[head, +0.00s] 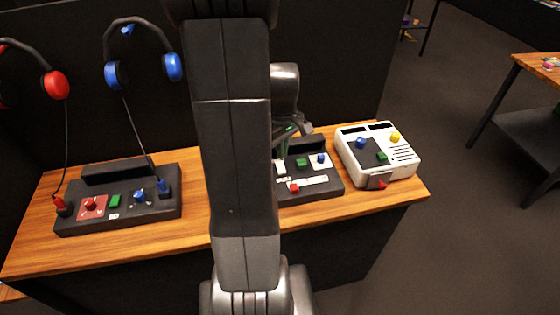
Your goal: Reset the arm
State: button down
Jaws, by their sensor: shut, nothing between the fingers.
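My arm stands upright through the middle of the head view and covers part of the table. My gripper (282,160) shows just right of the arm, pointing down over the middle black control panel (322,190). It is shut and holds nothing. That panel has a green button (301,163), a blue knob (321,158) and a red knob (293,187); its left part is hidden behind my arm. I cannot tell whether the fingertips touch the panel.
A black panel (150,213) with red and blue plugs lies at left. A white console (352,157) sits at right. Red headphones (55,84) and blue headphones (173,67) hang on the dark back wall. Another table (540,68) stands far right, with open floor between.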

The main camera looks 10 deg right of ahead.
jog(key=shift+r+p, duration=0.35)
jog(key=shift+r, duration=0.45)
jog(key=shift+f, duration=0.1)
